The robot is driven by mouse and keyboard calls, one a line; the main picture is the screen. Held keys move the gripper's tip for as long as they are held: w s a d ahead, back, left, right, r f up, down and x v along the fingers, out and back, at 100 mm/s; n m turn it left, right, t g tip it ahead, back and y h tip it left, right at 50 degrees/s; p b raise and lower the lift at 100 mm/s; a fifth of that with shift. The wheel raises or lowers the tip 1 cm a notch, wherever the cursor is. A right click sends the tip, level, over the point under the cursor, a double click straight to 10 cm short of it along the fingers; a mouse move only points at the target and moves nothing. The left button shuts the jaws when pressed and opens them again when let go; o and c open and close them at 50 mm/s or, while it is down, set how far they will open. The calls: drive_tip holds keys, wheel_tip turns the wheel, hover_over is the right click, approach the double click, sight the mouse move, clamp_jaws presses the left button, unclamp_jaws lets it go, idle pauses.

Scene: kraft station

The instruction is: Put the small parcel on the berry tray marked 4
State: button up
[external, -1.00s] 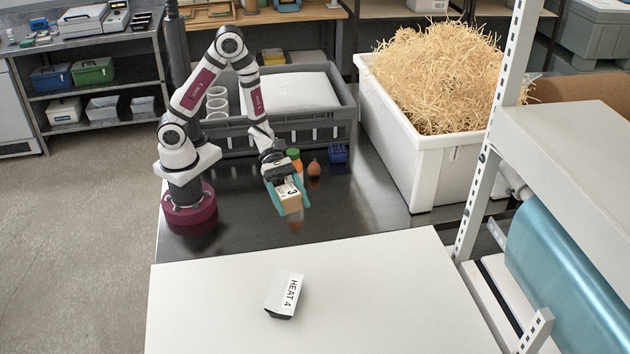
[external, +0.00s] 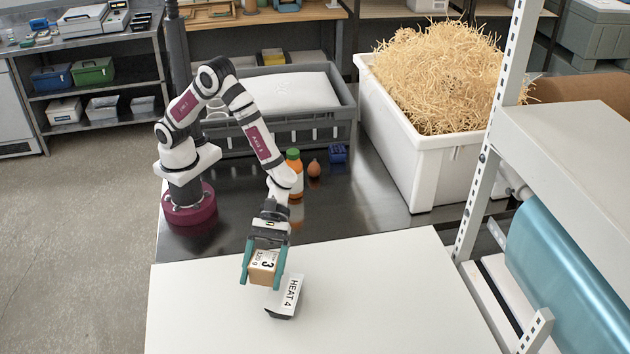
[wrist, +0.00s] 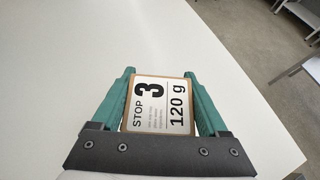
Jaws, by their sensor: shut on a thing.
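The small parcel (external: 264,266) is a brown cardboard box with a white label. In the wrist view the parcel (wrist: 160,104) reads "STOP 3" and "120 g". My gripper (external: 263,279) is shut on it, with a green finger on each side. The gripper also shows in the wrist view (wrist: 164,85). The parcel appears held above the white table. The berry tray (external: 280,314) is small and dark, with a white label reading "HEAT 4". It lies on the white table just right of and in front of the parcel in the external view, partly overlapped by it; its inside is not visible.
The white table (external: 370,290) is otherwise clear. On the dark bench behind stand an orange bottle with a green cap (external: 295,175), a small brown object (external: 314,168) and a blue box (external: 338,153). A white bin of shavings (external: 440,165) and a metal rack post (external: 487,140) stand right.

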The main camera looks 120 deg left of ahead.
drive_tip(key=shift+w+a+f, duration=1)
drive_tip(key=shift+w+a, duration=0.1)
drive_tip(key=shift+w, duration=0.1)
wheel_tip(320, 180, down, 4)
drive_tip(key=shift+w+a+f, duration=0.1)
drive_tip(key=shift+w, duration=0.05)
